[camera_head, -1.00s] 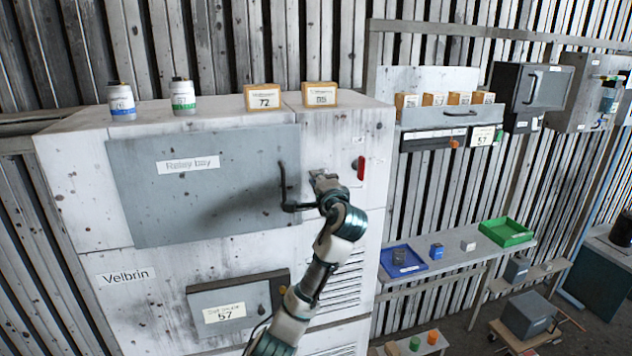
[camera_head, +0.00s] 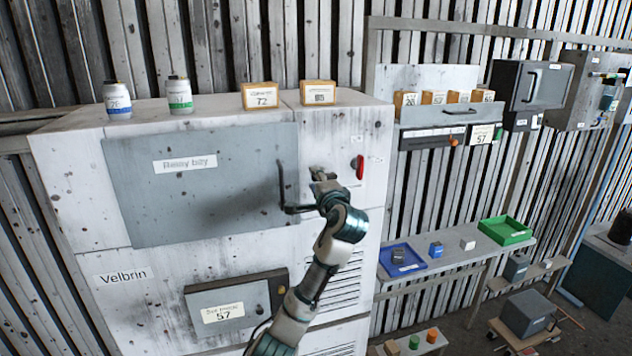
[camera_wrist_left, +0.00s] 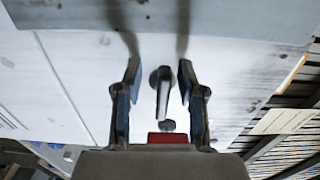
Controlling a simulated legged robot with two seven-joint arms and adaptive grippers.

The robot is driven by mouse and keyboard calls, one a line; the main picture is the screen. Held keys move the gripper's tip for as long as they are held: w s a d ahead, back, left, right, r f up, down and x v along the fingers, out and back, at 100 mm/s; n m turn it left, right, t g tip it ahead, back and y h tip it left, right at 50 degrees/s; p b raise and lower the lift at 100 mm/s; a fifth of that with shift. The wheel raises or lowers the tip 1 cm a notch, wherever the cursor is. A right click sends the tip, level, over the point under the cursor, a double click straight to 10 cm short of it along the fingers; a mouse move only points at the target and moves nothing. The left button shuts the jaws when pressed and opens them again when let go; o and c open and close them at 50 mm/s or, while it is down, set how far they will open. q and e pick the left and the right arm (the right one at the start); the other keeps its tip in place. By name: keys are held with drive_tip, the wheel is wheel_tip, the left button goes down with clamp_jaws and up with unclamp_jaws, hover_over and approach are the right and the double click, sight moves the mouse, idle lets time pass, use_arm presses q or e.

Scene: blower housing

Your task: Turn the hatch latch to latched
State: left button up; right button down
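The hatch is a grey panel labelled "Relay bay" (camera_head: 215,180) on the white cabinet, lying flat against its front. A dark bar handle (camera_head: 282,185) is at its right edge. The latch is a small grey lever on a round boss (camera_wrist_left: 163,88), seen in the left wrist view, pointing down the picture. My left gripper (camera_head: 322,181) is at the cabinet front, just right of the hatch. In the left wrist view its two fingers (camera_wrist_left: 160,95) are apart, one on each side of the lever, with gaps visible. The gripper mostly hides the lever in the head view.
A red handle (camera_head: 360,167) is on the cabinet right of my gripper; a red part (camera_wrist_left: 168,137) also shows in the left wrist view. Bottles (camera_head: 118,100) and yellow boxes (camera_head: 260,95) stand on top. A smaller panel (camera_head: 235,303) is below. Shelves are at right.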

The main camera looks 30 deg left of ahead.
use_arm(q)
drive_tip(key=v, duration=1.1)
drive_tip(key=shift+w+f, duration=0.2)
drive_tip(key=shift+f, duration=0.05)
